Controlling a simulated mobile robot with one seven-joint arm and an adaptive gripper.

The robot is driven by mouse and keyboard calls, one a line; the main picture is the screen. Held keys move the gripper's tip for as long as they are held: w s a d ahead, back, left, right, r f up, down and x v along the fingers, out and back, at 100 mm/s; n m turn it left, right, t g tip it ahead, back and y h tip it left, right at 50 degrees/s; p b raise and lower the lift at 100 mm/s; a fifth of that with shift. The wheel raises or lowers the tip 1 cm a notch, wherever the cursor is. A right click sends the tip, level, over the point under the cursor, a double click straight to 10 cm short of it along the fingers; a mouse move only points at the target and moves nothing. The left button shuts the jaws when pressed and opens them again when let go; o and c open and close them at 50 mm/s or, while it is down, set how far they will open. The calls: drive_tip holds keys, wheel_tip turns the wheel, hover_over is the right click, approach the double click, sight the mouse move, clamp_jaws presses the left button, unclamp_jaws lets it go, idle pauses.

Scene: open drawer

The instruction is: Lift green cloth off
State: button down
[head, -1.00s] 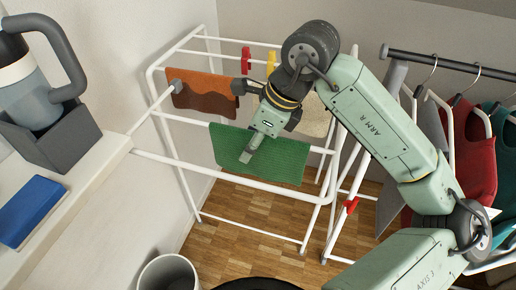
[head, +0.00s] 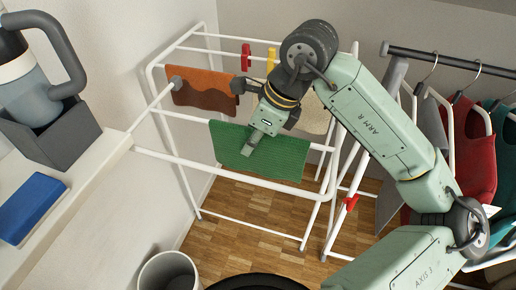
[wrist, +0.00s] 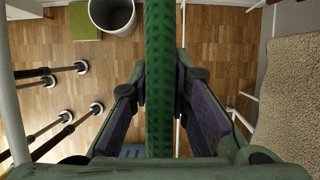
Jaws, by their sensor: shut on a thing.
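The green cloth (head: 280,158) hangs at the front rail of the white drying rack (head: 230,169). In the wrist view the green cloth (wrist: 160,75) shows edge-on as a ribbed strip running down between my fingers. My gripper (head: 254,146) reaches down onto the cloth's upper left part and is shut on it; it also shows in the wrist view (wrist: 160,110). The fingertips are partly hidden by the cloth. I cannot tell whether the cloth still touches the rail.
A rust-brown cloth (head: 205,90) hangs on the rail behind, and a beige cloth (head: 314,121) hangs behind my arm. Clothes on hangers (head: 472,150) stand at the right. A grey bin (head: 168,270) is on the floor. A shelf with a blue box (head: 30,207) is at the left.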

idle(0.3)
wheel_tip(320, 180, up, 18)
drive_tip(key=p, duration=0.9)
